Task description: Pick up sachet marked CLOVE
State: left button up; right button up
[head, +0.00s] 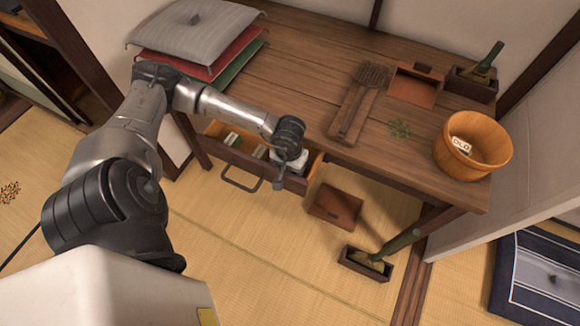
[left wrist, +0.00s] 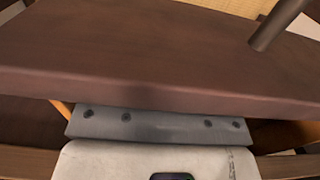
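My left gripper (head: 287,172) is down at the open drawer (head: 233,158) under the table, beside a pale white item (head: 297,160) at the drawer's right end. In the left wrist view a white item (left wrist: 150,160) with a dark and green mark fills the bottom edge, right against a grey bar with dark dots. Whether the fingers are closed on it is hidden. Other small packets, one green and white (head: 232,139) and one pinkish (head: 261,151), lie further left in the drawer. I cannot read CLOVE on any of them. My right gripper is out of view.
The wooden table (head: 300,60) holds cushions (head: 195,35), a wooden rack (head: 360,100), an open box (head: 415,85) and a tub (head: 470,160) with a lettered white tag (head: 461,143). A brown tray (head: 335,207) and a long box (head: 365,264) are on the tatami below.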

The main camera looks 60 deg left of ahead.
pick_arm(q)
jog(key=c, duration=0.9)
